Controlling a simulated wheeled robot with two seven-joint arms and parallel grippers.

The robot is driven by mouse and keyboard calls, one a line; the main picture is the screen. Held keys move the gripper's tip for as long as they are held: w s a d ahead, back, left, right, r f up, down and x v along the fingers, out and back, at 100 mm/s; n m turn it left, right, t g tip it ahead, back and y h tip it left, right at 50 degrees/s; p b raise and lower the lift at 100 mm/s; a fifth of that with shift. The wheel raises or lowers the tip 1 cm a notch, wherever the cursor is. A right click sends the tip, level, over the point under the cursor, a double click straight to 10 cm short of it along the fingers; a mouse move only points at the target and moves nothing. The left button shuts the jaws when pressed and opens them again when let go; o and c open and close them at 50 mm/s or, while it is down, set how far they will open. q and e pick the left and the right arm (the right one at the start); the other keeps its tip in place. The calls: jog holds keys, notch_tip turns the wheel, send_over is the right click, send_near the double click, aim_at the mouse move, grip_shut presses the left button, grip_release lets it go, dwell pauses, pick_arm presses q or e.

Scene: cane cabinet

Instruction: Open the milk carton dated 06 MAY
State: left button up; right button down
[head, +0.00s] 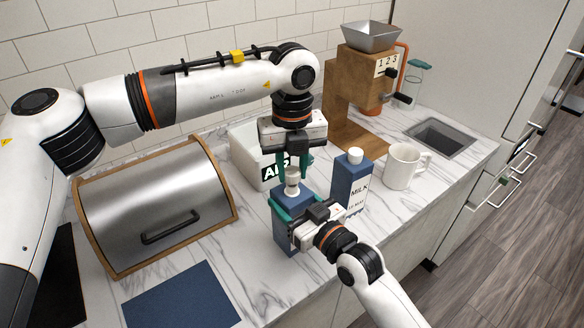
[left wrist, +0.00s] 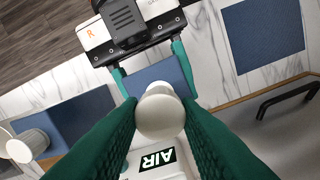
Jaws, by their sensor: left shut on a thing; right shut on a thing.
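A blue milk carton (head: 288,236) stands on the marble counter, its date not visible. My right gripper (head: 293,208) is shut around its upper body from the front right. My left gripper (head: 292,172) comes down from above, shut on the carton's white cap (left wrist: 160,112). In the head view a narrower white part shows between the cap and the carton top; I cannot tell whether they are apart. A second blue carton (head: 350,184) with a white cap stands to the right, lettered MILK with a small date ending in MAY, its number unclear.
A white bin (head: 245,160) stands close behind the held carton. A bread box (head: 160,200) and a blue mat (head: 180,297) are to the left. A white mug (head: 401,167), a wooden grinder (head: 350,85) and a sunken basin (head: 440,138) are to the right.

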aim_at(292, 171)
pick_arm(q)
notch_tip(292, 171, up, 4)
jog(key=shift+f, duration=0.25)
pick_arm(e)
jog(key=shift+c, duration=1.4)
grip_release()
